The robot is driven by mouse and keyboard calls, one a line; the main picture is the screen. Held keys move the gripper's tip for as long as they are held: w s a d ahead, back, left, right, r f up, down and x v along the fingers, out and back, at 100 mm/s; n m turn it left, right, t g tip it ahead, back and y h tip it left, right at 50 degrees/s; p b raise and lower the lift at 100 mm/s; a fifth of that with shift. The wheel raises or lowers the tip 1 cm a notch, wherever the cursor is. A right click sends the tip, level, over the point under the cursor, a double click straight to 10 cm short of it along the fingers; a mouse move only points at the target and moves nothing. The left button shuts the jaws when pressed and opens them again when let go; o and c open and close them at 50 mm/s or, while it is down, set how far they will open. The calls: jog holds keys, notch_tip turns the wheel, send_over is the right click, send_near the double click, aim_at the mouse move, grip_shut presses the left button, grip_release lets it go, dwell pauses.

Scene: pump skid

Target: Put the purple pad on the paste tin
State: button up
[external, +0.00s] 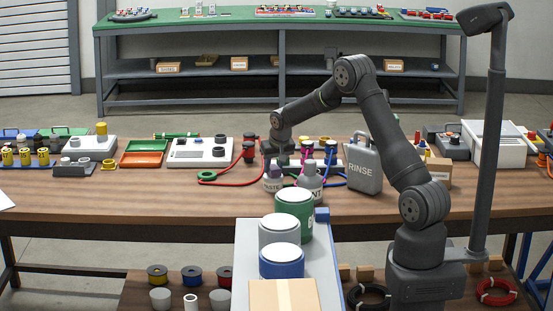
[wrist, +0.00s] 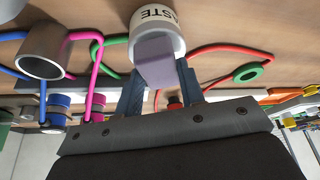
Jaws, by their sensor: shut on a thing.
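The purple pad (wrist: 155,55) is a small pale purple block between the two fingers of my gripper (wrist: 160,82) in the wrist view. My gripper is shut on it. The paste tin (wrist: 165,14), white with dark PASTE lettering, is just beyond the pad, which overlaps its rim in the picture. I cannot tell whether pad and tin touch. In the external view the paste tin (external: 272,185) stands on the wooden table below my gripper (external: 279,158). The pad cannot be made out there.
A second labelled container (external: 311,183) stands close to the right of the tin, and a grey RINSE can (external: 363,165) further right. Red, green, blue and pink hoses run around the tin. A white panel box (external: 199,153) is on the left. The front table strip (external: 150,212) is clear.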

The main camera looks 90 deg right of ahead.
aim_at(272, 165)
jog(key=o, duration=1)
jog(key=shift+f, duration=0.1)
jog(key=shift+c, duration=0.2)
jog(key=v, duration=1.2)
jog(key=x, duration=1.1)
jog(key=shift+d+f, duration=0.15)
jog(key=shift+f, duration=0.15)
jog(key=shift+w+d+r, duration=0.1)
jog(key=shift+w+r, duration=0.05)
jog(key=shift+r, duration=1.4)
